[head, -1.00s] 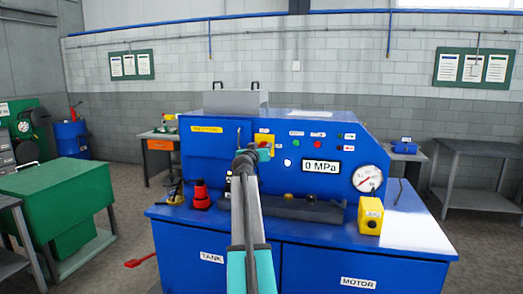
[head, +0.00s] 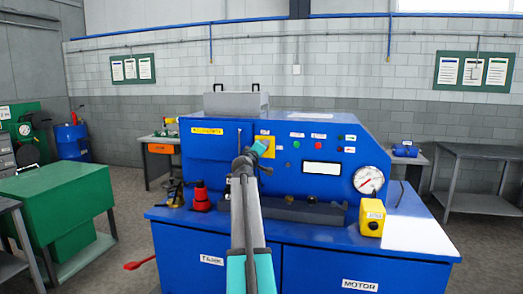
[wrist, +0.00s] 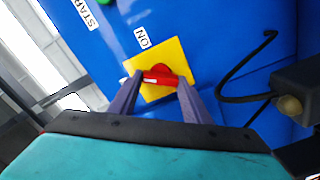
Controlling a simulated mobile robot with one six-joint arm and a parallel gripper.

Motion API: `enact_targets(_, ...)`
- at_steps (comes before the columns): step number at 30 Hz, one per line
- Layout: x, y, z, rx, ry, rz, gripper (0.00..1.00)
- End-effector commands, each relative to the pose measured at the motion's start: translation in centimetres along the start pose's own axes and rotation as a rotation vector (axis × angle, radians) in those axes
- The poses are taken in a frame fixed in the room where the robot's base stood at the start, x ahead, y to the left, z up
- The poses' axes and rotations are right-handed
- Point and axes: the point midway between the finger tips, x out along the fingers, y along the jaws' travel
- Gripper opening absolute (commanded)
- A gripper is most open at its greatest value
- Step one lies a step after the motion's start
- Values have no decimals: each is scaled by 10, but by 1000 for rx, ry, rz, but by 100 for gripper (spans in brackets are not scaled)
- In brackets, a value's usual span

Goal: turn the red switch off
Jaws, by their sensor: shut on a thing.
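The red switch (wrist: 160,74) is a red knob on a square yellow plate (wrist: 176,60) on the blue panel, under a label reading ON. A white mark shows on the knob. My gripper (wrist: 160,82) has its two fingers on either side of the knob and is shut on it. The wrist view is tilted relative to the panel. In the head view my gripper (head: 257,150) reaches the yellow plate (head: 269,141), and the knob is hidden behind it.
The blue machine's display (head: 321,168) is blank white. A green button (head: 296,145), a red button (head: 318,145) and a gauge (head: 368,180) are to the right. A yellow box (head: 371,217) stands on the ledge.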

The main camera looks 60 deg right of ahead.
Motion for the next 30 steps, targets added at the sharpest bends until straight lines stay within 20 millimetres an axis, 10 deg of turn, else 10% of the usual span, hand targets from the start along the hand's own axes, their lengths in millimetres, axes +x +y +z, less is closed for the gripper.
enact_targets(30,0,-3,0,-608,2,0,21)
